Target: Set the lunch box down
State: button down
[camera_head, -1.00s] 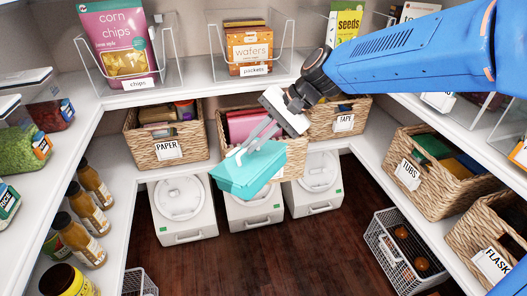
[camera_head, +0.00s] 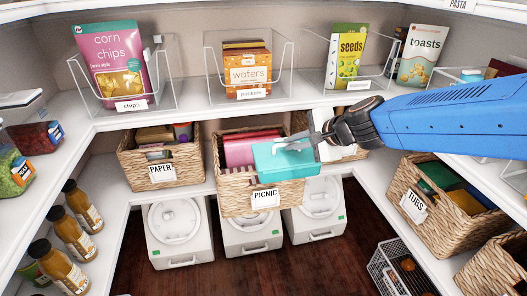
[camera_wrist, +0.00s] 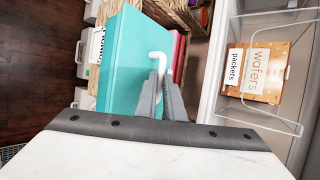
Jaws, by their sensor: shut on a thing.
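The teal lunch box (camera_head: 280,163) is held by my gripper (camera_head: 313,142) at the right front of the picnic basket (camera_head: 238,203). The box overlaps the basket's opening in the head view; whether it touches the rim, I cannot tell. In the wrist view the teal lunch box (camera_wrist: 120,65) fills the left middle. My gripper (camera_wrist: 158,78) is shut on its white handle there. A pink box (camera_head: 245,150) lies inside the picnic basket, behind the teal one.
The paper basket (camera_head: 160,173) stands left of the picnic basket, and another basket is partly hidden to the right. A shelf with a clear wafers bin (camera_head: 248,75) is above. White lidded bins (camera_head: 250,228) stand below.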

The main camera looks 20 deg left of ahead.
jog(key=w+a, duration=0.7)
jog(key=a, duration=0.5)
notch_tip(320, 180, down, 7)
dwell(0.4)
jog(key=shift+s+f, duration=0.1)
jog(key=shift+f, duration=0.5)
jog(key=c, duration=1.9)
grip_release()
jog(key=shift+o, duration=0.2)
jog(key=shift+r, duration=0.1)
notch_tip(320, 180, up, 8)
send_over(282, 150)
jog(key=shift+r, duration=0.15)
